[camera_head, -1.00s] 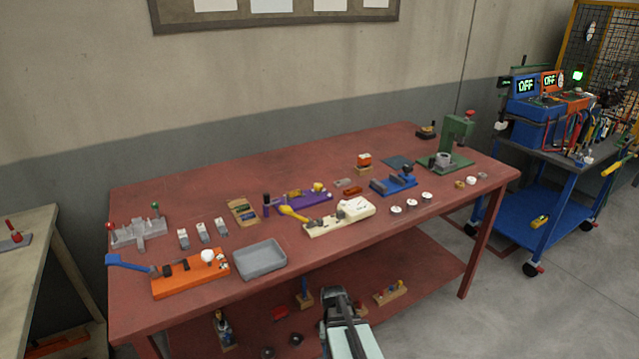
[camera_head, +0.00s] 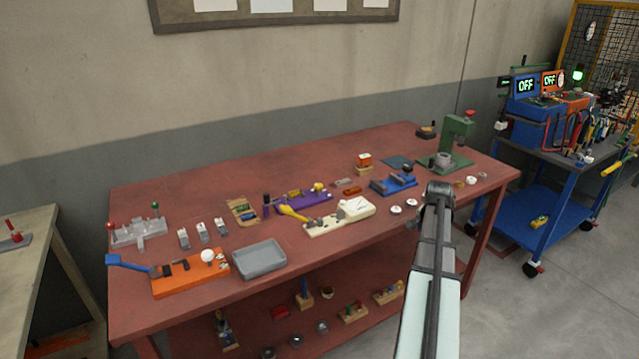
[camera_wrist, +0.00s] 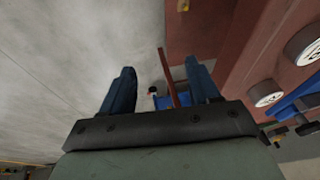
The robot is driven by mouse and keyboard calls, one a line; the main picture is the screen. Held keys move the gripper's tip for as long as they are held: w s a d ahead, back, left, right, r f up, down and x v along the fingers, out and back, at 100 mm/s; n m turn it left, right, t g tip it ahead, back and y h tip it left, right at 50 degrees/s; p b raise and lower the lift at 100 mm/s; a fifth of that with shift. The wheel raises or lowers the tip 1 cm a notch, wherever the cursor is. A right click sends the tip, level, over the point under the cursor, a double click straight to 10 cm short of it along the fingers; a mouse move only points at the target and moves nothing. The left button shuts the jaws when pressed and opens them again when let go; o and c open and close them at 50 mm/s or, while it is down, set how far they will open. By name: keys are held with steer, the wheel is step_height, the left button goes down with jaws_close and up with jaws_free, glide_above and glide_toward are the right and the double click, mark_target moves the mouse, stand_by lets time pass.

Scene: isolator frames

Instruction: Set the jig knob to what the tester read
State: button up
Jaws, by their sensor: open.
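Two testers stand on the cart at the right in the head view, a blue one (camera_head: 524,87) and an orange one (camera_head: 551,82); both displays read OFF. Several jigs stand on the red bench: an orange one (camera_head: 185,277) with a white round knob (camera_head: 208,255), a cream one (camera_head: 345,216), a purple one (camera_head: 305,200) and a blue one (camera_head: 394,184). I cannot tell which knob the task means, and no dial marks are legible. My gripper (camera_head: 439,188) is at the bench's front right edge. Its jaws (camera_wrist: 161,84) are apart and empty in the wrist view.
White round pieces (camera_head: 396,209) lie near my gripper; two show in the wrist view (camera_wrist: 267,93). A green press (camera_head: 455,145) stands at the bench's right end. A grey tray (camera_head: 260,260) sits at the front. The blue cart (camera_head: 545,195) is right of the bench, across bare floor.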

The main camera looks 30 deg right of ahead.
steer(key=d+r+m+t+h, duration=0.1)
steer(key=d+r, duration=0.6)
steer(key=r, duration=0.2)
step_height(320, 180, up, 12)
steer(key=n+t+y, duration=0.1)
steer(key=n+y, duration=0.4)
steer(key=n, duration=1.4)
glide_above(318, 185)
steer(key=s, duration=0.6)
steer(key=shift+t, duration=0.3)
steer(key=x, duration=0.9)
steer(key=d+x, duration=0.1)
steer(key=x, duration=0.3)
steer(key=shift+w+f, duration=0.15)
steer(key=shift+f, duration=0.25)
steer(key=c, duration=1)
